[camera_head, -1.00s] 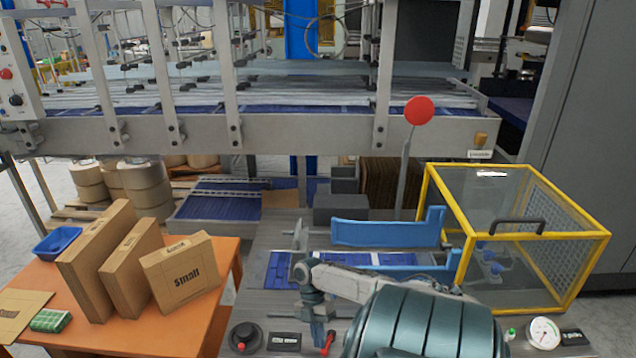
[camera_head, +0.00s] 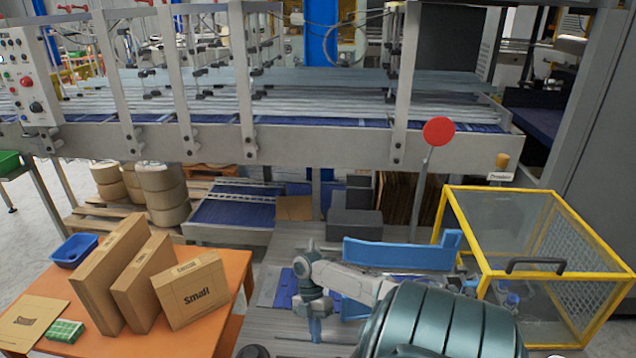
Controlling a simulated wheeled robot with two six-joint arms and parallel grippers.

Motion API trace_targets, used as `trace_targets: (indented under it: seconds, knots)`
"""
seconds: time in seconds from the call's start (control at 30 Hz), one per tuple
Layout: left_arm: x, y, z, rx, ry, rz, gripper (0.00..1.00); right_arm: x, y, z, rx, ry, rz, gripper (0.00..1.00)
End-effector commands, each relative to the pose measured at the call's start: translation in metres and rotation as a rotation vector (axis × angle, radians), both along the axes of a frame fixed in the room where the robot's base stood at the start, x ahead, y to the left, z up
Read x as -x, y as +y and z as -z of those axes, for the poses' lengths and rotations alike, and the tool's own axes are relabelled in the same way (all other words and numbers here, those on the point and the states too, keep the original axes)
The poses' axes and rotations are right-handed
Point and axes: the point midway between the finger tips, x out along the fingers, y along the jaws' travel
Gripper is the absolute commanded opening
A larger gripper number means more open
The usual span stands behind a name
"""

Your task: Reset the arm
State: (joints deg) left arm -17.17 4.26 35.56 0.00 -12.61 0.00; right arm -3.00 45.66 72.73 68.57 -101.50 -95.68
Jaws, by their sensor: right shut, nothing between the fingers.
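My right arm comes in from the bottom right of the head view and reaches left over the grey machine table (camera_head: 284,333). My right gripper (camera_head: 314,325) hangs down at the arm's left end, shut and empty, with nothing held. It is apart from the blue guide (camera_head: 400,252) behind the arm. My left gripper is not in view.
An orange table (camera_head: 235,272) at left holds cardboard boxes (camera_head: 192,292), a blue tray (camera_head: 74,250) and a green pack (camera_head: 64,331). A yellow-framed guard (camera_head: 505,191) stands at right, near a red-topped lever (camera_head: 438,131). A conveyor frame (camera_head: 330,149) spans the back.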

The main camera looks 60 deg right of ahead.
Motion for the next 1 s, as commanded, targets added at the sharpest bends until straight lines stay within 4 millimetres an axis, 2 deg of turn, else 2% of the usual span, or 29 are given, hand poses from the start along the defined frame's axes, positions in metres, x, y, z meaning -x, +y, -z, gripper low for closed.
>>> trace_targets:
  seconds: [0.2, 0.4, 0.53, 0.67, 0.8, 0.87, 0.9, 1.0]
  knots:
    - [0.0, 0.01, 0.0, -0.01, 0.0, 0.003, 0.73, 0.0, 0.0, 0.0, 0.0, 0.0, 0.0, 0.0]
    - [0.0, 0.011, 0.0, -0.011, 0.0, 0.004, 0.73, 0.0, 0.0, 0.0, 0.0, 0.0, 0.0, 0.0]
    - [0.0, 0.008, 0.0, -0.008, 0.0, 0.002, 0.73, 0.004, 0.014, 0.007, 0.025, 0.012, 0.007, 0.0]
    - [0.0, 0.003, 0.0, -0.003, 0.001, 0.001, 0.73, 0.016, 0.062, 0.026, 0.13, 0.037, 0.053, 0.0]
    - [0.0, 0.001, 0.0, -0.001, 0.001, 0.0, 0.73, 0.034, 0.134, 0.036, 0.297, 0.014, 0.194, 0.0]
    - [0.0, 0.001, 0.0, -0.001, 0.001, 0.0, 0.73, 0.041, 0.163, 0.032, 0.36, -0.014, 0.286, 0.0]
    - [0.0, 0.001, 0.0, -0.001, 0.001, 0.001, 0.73, 0.044, 0.181, 0.027, 0.395, -0.038, 0.358, 0.0]
    - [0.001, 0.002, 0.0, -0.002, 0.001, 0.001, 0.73, 0.052, 0.218, 0.008, 0.46, -0.102, 0.551, 0.0]
